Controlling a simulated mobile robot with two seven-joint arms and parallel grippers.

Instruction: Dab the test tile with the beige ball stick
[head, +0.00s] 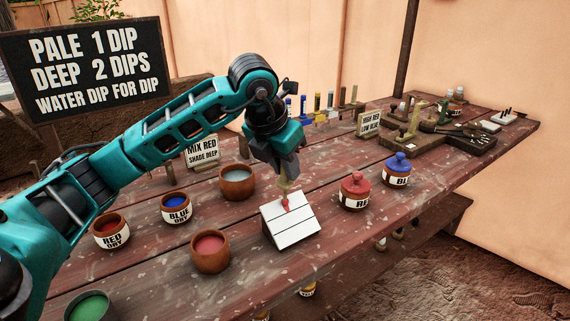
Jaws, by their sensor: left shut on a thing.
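My left gripper (286,168) points down over the white test tile (291,227) and is shut on the beige ball stick (284,186). Only the stick's short lower part shows below the jaws; the rest is hidden by the gripper. The stick's lower end is at the upper part of the tile, and red colour shows there. I cannot tell whether all of the red is on the stick's tip or partly on the tile. The tile is white with dark lines across it and leans on a wooden support. My right gripper is not in view.
An open bowl of red (210,250) stands left of the tile, with a greyish bowl (237,182) behind. Open RED DRY (111,232) and BLUE DRY (176,208) pots stand farther left. Lidded red (355,191) and blue (397,170) jars stand right. The front right table is clear.

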